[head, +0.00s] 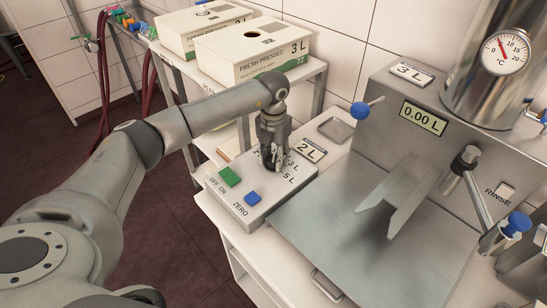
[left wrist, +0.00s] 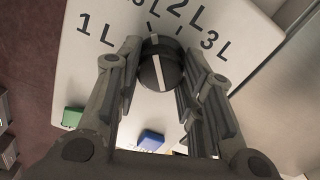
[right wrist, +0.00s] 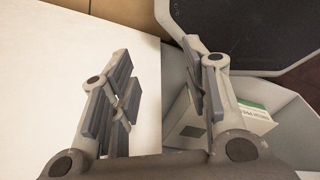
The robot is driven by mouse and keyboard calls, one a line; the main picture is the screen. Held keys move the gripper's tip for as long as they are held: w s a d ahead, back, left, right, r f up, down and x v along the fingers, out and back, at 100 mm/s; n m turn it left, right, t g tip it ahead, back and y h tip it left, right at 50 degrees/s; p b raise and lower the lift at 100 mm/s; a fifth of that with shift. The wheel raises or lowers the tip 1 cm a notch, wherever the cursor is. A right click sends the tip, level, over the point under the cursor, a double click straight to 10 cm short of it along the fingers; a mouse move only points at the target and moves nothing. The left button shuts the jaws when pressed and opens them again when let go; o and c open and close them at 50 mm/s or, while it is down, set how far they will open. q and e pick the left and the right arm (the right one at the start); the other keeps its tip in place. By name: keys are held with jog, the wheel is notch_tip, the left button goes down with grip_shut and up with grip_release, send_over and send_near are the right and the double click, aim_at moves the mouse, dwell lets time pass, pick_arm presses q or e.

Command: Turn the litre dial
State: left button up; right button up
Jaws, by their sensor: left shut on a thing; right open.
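The litre dial (left wrist: 160,72) is a dark round knob with a pale stripe on the control box (head: 232,205). Labels from 1 L to 3 L stand around it in the left wrist view. The stripe is slightly tilted; I cannot tell exactly which mark it points at. My left gripper (head: 271,163) comes down on the box from above and is shut on the dial, a finger on each side. In the head view it hides the dial and part of the labels. My right gripper (right wrist: 158,55) is open and empty, seen only in the right wrist view.
A green button (head: 230,177) and a blue zero button (head: 252,197) sit on the box near my left gripper. The display (head: 423,117) reads 0.00 L. A lever with a blue knob (head: 519,222) stands at the right. Cartons (head: 255,52) stand on the shelf behind.

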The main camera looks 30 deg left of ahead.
aim_at(273, 158)
pick_arm(q)
jog(key=n, duration=0.5)
jog(key=shift+n+b, duration=0.3)
jog(key=shift+b, duration=0.1)
jog(key=shift+r+n, duration=0.1)
jog(key=shift+n, duration=2.1)
jog(key=o, duration=1)
jog(key=shift+o, duration=0.2)
notch_tip(273, 158, up, 12)
